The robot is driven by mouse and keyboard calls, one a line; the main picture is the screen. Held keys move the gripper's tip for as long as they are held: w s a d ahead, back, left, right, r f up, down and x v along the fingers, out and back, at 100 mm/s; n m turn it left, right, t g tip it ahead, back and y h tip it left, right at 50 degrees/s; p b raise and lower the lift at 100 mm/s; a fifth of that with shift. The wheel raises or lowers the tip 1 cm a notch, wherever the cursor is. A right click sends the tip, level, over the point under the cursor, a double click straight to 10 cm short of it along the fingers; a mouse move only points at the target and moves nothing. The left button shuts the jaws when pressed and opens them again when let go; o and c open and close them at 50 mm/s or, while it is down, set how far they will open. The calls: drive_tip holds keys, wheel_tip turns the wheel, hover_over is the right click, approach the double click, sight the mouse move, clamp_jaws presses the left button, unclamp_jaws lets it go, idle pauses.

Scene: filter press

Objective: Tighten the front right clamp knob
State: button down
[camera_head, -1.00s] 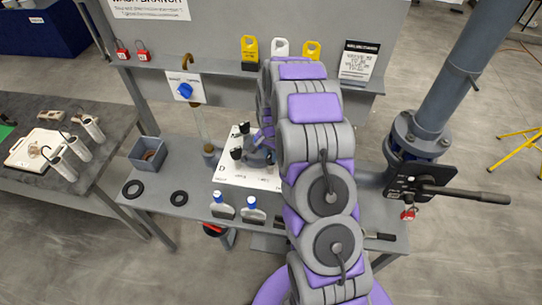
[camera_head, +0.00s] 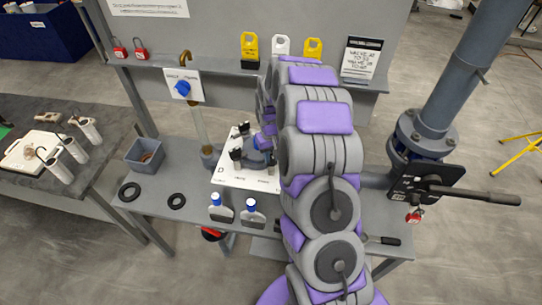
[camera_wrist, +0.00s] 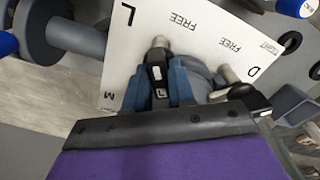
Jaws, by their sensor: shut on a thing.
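My gripper (camera_wrist: 156,90) shows in the wrist view with its blue-grey fingers shut around a black clamp knob (camera_wrist: 157,72). This knob is beside the letter L on the white plate (camera_wrist: 205,25), which fits the front right corner. A second black knob with a metal pin (camera_wrist: 238,95) is beside the letter D, to the right. In the head view the white plate (camera_head: 228,178) lies on the grey bench, with two black knobs (camera_head: 236,154) (camera_head: 244,129) on its left side. My arm hides the plate's right side and the held knob there.
Two blue-capped bottles (camera_head: 216,203) (camera_head: 250,208) stand at the bench's front. Black rings (camera_head: 130,191) and a grey bin (camera_head: 146,155) are at its left. A pipe with a black lever (camera_head: 470,194) stands at the right. A shelf with tags (camera_head: 250,45) runs behind.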

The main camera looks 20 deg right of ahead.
drive_tip(key=shift+w+r+n, duration=0.1)
drive_tip(key=shift+n, duration=1)
drive_tip(key=c, duration=1)
unclamp_jaws()
drive_tip(key=shift+c, duration=0.2)
wheel_tip(320, 180, up, 17)
drive_tip(key=b, duration=0.1)
drive_tip(key=shift+r, duration=0.1)
